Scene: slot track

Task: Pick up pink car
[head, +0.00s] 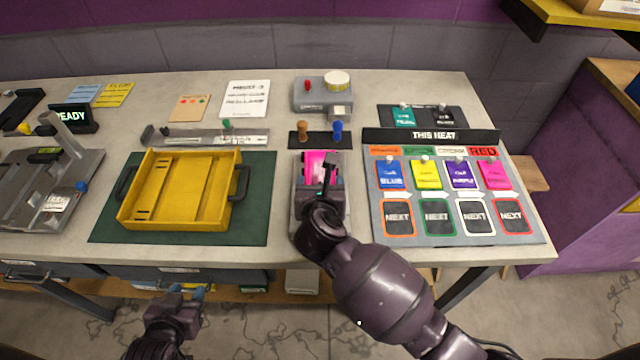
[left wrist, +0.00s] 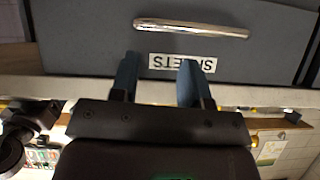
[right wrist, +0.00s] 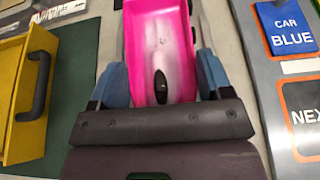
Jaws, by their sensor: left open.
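The pink car (head: 320,163) sits on a grey stand (head: 307,222) at the middle front of the table. In the right wrist view the pink car (right wrist: 160,40) lies between the two blue fingertips. My right gripper (head: 322,198) is over the car's near end, one finger on each side. I cannot tell whether the fingers press on it or leave a small gap. My left gripper (head: 187,292) is open and empty, below the table's front edge. In the left wrist view its fingers (left wrist: 158,82) face a drawer front.
A yellow tray (head: 180,224) with dark handles lies on a green mat (head: 262,200) left of the car. A board with coloured cards (head: 455,233) lies to the right. Two pegs on a black strip (head: 320,140) and a grey device (head: 312,97) stand behind.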

